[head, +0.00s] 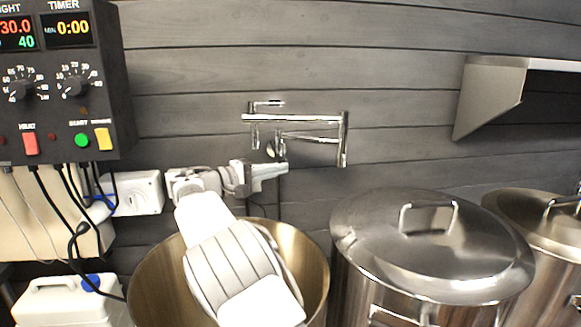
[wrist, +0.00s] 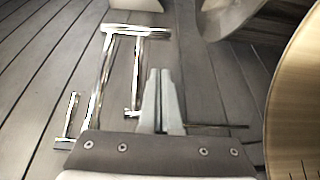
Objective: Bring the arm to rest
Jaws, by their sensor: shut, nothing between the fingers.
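My arm (head: 235,262) reaches up from the bottom of the head view, over an open pot. My gripper (head: 284,168) is at the arm's far end, above the pot's back rim and just below the wall-mounted pot filler (head: 343,135). It points to the right. In the wrist view the two fingers (wrist: 160,74) lie together, shut and empty. The pot filler (wrist: 104,75) shows beside them there, on the left. I cannot tell whether the gripper touches it.
The open pot (head: 142,285) has a brass-coloured inside. Two lidded steel pots stand right of it, the nearer (head: 360,275) and the farther (head: 545,285). A control box (head: 60,120) hangs at left above a white canister (head: 55,312).

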